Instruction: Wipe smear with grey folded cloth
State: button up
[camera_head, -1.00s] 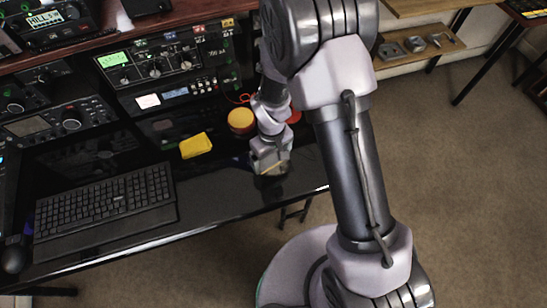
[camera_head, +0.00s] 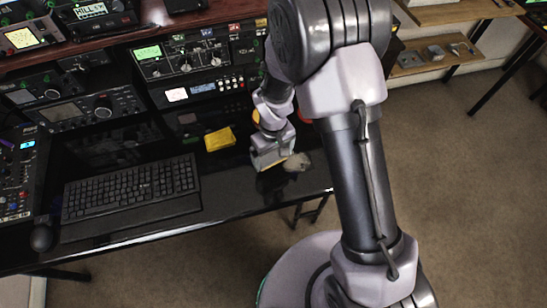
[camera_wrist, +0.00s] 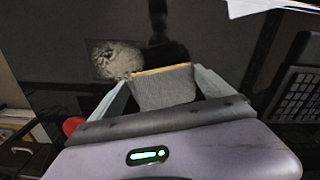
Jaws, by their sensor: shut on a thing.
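My gripper (camera_head: 270,165) is low over the black desk, right of the keyboard. In the wrist view its fingers (camera_wrist: 163,88) are shut on the grey folded cloth (camera_wrist: 165,88), which has a tan edge. In the head view the cloth is mostly hidden by the gripper. The smear (camera_head: 297,162) is a pale grey patch on the desk, just right of the gripper. In the wrist view the smear (camera_wrist: 116,60) lies left of the cloth, beside it. I cannot tell whether the cloth touches the desk.
A black keyboard (camera_head: 131,195) and a mouse (camera_head: 41,238) lie to the left. A yellow block or pad (camera_head: 220,139) lies behind the gripper, to its left. Radio units (camera_head: 190,62) stand along the back. A red round thing (camera_wrist: 72,125) shows near the gripper.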

aim_at(273, 156)
jog(key=shift+r+p, duration=1.75)
jog(key=shift+r, duration=0.9)
jog(key=shift+f, duration=0.1)
